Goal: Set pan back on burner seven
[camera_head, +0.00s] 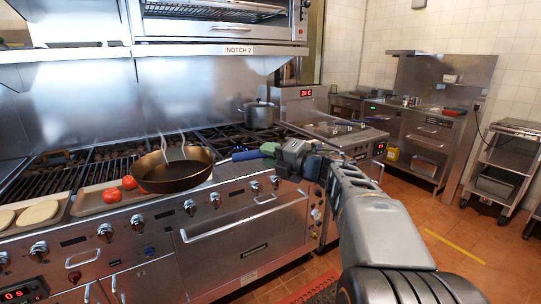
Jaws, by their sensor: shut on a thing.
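A dark round pan (174,173) is at the front of the range, left of centre. Its blue handle (245,155) points right. My gripper (268,152) is shut on the handle from the right. The pan looks level and covers part of a tray with tomatoes; I cannot tell whether it touches the surface beneath. Two pale wisps rise at the pan. Black burner grates (225,137) lie behind the pan and handle. I cannot read any burner number.
A lidded pot (259,114) stands on the back burners. Red tomatoes (112,195) sit on a tray (92,207) left of the pan, and flat pale pieces (38,213) lie farther left. A steel shelf (160,52) overhangs the range. Tiled floor (440,270) is open at right.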

